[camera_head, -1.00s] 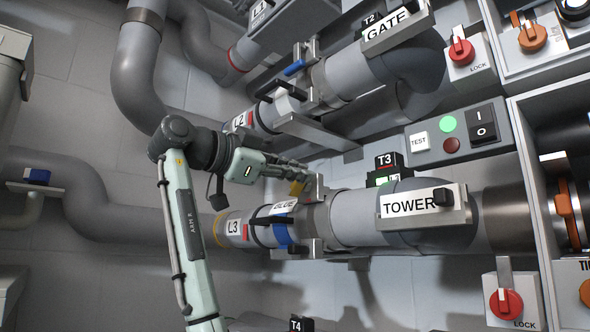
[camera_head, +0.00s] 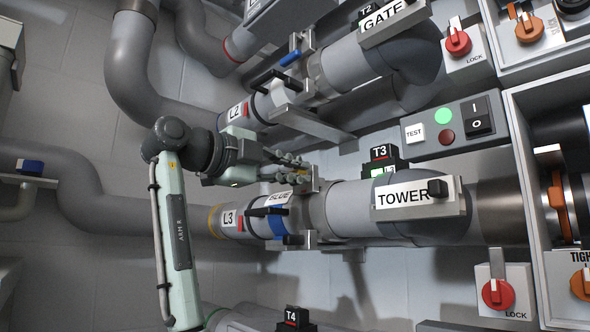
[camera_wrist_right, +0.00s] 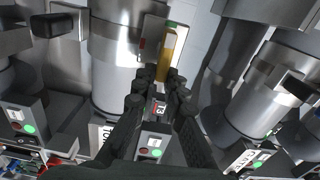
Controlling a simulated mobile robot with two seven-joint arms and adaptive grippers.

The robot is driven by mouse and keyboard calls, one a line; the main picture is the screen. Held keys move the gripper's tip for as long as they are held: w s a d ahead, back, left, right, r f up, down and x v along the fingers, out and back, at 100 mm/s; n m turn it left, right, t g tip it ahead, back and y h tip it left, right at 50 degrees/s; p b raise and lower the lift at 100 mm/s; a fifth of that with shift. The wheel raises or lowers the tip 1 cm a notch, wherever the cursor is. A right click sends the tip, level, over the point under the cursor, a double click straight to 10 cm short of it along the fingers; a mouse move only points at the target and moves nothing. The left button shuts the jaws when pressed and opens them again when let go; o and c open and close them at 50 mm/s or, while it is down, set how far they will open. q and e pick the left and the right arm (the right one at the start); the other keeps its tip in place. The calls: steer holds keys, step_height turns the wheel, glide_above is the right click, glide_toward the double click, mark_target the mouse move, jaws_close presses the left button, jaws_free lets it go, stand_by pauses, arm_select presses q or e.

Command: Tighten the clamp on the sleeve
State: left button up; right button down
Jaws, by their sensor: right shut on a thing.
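My right gripper (camera_head: 303,174) is just above the sleeve, shut on a yellow lever (camera_head: 299,180) at that bracket. In the wrist view the yellow lever (camera_wrist_right: 167,58) lies at my fingertips (camera_wrist_right: 164,80), in front of a metal plate. The fingers partly hide the lever in the head view. My left gripper is not in view.
The TOWER plate (camera_head: 417,198) is right of the clamp, and the T3 tag block (camera_head: 384,160) is close behind it. The L2 pipe (camera_head: 240,112) runs above. A switch box (camera_head: 450,126) and red LOCK knobs (camera_head: 498,293) are at the right. Free room lies below the sleeve.

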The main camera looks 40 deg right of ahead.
steer(key=shift+f+m, duration=0.1)
steer(key=shift+m, duration=0.3)
steer(key=c, duration=1.6)
jaws_free()
steer(key=a, duration=0.8)
steer(key=s+a, duration=0.1)
steer(key=a, duration=0.3)
